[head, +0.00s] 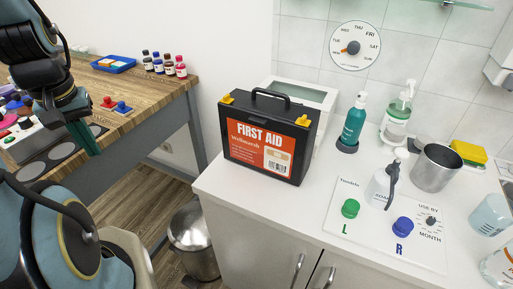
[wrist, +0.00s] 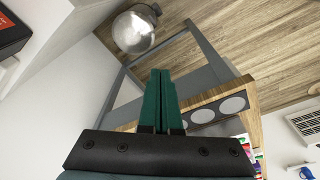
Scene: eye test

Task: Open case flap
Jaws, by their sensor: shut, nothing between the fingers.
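The case is a black first aid box (head: 266,137) with an orange label, a black top handle and two yellow latches, a left one (head: 227,98) and a right one (head: 303,121). It stands upright and looks closed on the white counter. In the wrist view only a dark corner of the case (wrist: 12,35) shows at the top left edge. My gripper (head: 92,150) has green fingers and is at the left in the head view, beside the wooden table and well apart from the case. In the wrist view my gripper (wrist: 161,75) is shut and empty.
A white box (head: 322,95) stands right behind the case. A teal bottle (head: 354,122), a steel cup (head: 434,168) and a panel with green and blue knobs (head: 345,228) are on the counter to the right. A metal bin (head: 193,240) stands on the floor between counter and wooden table (head: 155,85).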

